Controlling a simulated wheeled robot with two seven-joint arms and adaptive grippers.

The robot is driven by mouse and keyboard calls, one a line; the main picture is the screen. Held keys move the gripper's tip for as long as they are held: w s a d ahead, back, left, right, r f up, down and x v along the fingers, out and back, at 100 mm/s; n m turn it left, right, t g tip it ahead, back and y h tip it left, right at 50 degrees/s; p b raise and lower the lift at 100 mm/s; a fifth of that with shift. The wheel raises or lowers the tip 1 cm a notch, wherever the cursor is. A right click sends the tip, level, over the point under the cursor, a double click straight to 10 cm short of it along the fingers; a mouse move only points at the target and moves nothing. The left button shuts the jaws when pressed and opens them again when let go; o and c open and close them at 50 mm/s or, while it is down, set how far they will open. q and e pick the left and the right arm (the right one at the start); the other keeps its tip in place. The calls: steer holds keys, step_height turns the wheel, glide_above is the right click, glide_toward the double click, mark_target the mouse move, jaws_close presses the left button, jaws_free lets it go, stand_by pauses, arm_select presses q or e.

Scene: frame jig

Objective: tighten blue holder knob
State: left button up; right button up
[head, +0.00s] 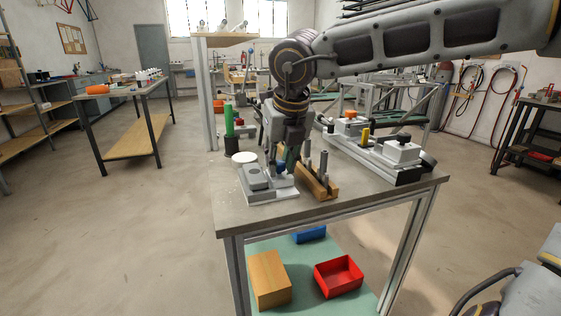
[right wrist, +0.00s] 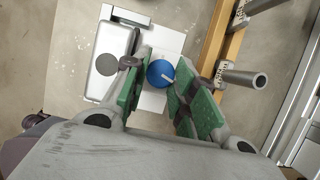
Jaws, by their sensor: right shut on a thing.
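The blue knob (head: 281,168) is partly hidden there by my right gripper. My right gripper (head: 279,166) points down over the holder. In the right wrist view its green-padded fingers (right wrist: 163,82) are shut on the knob, one on each side. My left gripper is not in view.
A wooden rack (head: 322,189) with grey pegs stands just right of the gripper. A green cylinder (head: 229,121) and a white disc (head: 244,157) are behind the holder. More white fixtures (head: 396,152) fill the table's right side. Red (head: 339,276) and cardboard boxes (head: 268,279) are below.

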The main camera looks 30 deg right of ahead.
steer(key=shift+w+r, duration=0.1)
stand_by(0.3)
steer(key=o, duration=1)
steer(key=shift+o, duration=0.2)
steer(key=shift+d+n+y+p, duration=0.1)
steer(key=shift+n+y+p, duration=0.45)
steer(key=shift+n+p, duration=0.85)
steer(key=shift+d+n+y+p, duration=0.1)
steer(key=shift+n+y+p, duration=0.45)
steer(key=shift+n+p, duration=0.8)
steer(key=shift+d+n+g+y+p, duration=0.1)
steer(key=shift+n+g+y+p, duration=0.3)
steer(key=shift+n+p, duration=1.25)
steer(key=shift+d+n+g+y+p, duration=0.1)
steer(key=shift+n+y+p, duration=0.5)
steer(key=shift+n+p, duration=1)
steer(key=shift+w+d+n+g+y+p, duration=0.1)
steer(key=shift+n+g+y+p, duration=0.25)
steer(key=shift+n+p, duration=0.9)
steer(key=shift+w+n+g+y+p, duration=0.15)
steer(key=shift+n+g+p, duration=0.3)
steer(key=shift+n+p, duration=0.8)
steer(key=shift+w+n+g+p, duration=0.1)
steer(key=shift+n+g+p, duration=0.45)
steer(key=shift+n+p, duration=0.8)
steer(key=shift+w+n+g+p, duration=0.1)
steer(key=shift+n+g+p, duration=0.45)
steer(key=shift+n+p, duration=0.8)
